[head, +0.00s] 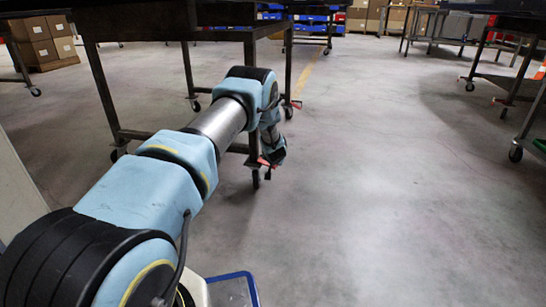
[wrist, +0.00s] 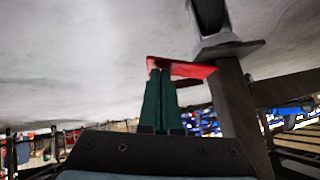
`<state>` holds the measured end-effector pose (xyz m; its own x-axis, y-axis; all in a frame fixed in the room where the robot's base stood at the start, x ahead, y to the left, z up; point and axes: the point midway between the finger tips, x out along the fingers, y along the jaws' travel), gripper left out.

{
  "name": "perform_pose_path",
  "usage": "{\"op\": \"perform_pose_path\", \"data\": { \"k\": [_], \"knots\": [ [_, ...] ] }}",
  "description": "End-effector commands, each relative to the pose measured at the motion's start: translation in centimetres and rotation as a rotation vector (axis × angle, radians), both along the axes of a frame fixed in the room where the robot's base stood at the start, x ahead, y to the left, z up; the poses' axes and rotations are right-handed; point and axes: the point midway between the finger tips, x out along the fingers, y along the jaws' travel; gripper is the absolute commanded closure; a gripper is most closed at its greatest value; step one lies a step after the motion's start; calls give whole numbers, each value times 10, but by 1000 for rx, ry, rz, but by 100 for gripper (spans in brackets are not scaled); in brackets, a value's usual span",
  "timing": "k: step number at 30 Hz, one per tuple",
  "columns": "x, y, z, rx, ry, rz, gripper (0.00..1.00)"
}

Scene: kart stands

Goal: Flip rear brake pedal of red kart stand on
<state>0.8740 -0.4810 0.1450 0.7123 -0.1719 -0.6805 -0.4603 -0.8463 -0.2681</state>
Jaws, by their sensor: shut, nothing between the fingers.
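A dark metal kart stand (head: 252,73) on casters stands at the left middle of the head view. Its near brake pedal (wrist: 195,69) is red and projects from the caster by the leg (wrist: 240,115); in the head view it is a small red piece (head: 264,162), partly hidden by my arm. My gripper (wrist: 160,74) is shut and empty, with dark green fingers. Its tips are at the red pedal in the wrist view, overlapping its edge; I cannot tell whether they touch. The wrist view looks upside down, with the floor on top.
Another caster of this stand, with a red pedal (head: 296,103), is farther back. More dark stands (head: 505,95) line the right side. Cardboard boxes (head: 40,40) are at the back left. The floor (head: 400,190) right of my arm is clear.

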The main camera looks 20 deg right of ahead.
Motion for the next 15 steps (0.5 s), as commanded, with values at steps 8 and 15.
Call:
{"op": "perform_pose_path", "data": {
  "k": [8,15],
  "knots": [
    [-1,-2,-11,0,2,-2,100],
    [-1,-2,-14,-1,2,-2,100]
  ]
}}
